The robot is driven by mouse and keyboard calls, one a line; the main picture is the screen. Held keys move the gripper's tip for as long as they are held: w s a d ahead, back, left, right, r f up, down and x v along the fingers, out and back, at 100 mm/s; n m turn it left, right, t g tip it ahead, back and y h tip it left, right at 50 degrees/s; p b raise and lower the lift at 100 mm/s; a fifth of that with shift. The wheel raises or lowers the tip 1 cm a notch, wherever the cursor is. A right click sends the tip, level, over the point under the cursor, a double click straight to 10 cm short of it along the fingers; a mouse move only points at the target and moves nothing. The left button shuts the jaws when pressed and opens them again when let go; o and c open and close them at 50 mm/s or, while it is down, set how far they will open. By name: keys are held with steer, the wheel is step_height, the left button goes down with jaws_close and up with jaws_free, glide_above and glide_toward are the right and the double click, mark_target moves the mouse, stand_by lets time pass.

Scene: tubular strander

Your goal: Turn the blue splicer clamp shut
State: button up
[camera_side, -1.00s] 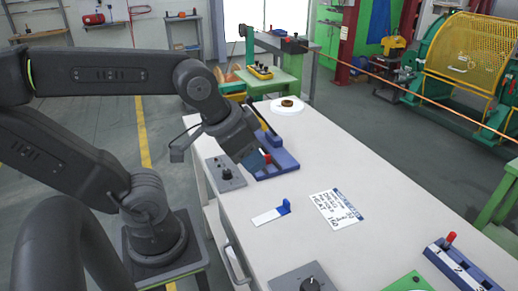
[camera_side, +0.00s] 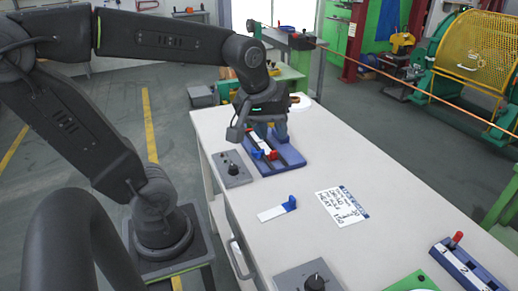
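The blue splicer (camera_side: 288,166) lies on the left part of the white bench, with a pale strip (camera_side: 261,143) along its top. A small blue part (camera_side: 257,155) and a red part (camera_side: 272,155) show at its near end; which part is the blue clamp is hard to tell at this size. My gripper (camera_side: 271,138) points down over the far half of the splicer. Its fingertips are close to the splicer and hide part of it. Whether they touch it, or are open or shut, I cannot tell.
A grey knob box (camera_side: 232,169) sits left of the splicer. A white strip with a blue end (camera_side: 272,213) and a written card (camera_side: 341,207) lie nearer.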

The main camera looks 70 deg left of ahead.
steer(key=w+a+f+n+g, duration=0.25)
steer(key=w+a+n, duration=0.35)
steer(key=a+n, duration=0.65)
steer(key=n+g, duration=0.2)
steer(key=n, duration=1.1)
glide_above(258, 150)
step_height(258, 150, down, 6)
steer(key=r, duration=0.1)
steer(key=shift+n+t+h, duration=0.25)
steer(key=shift+h, duration=0.15)
step_height(258, 150, down, 14)
steer(key=shift+f, duration=0.15)
jaws_close()
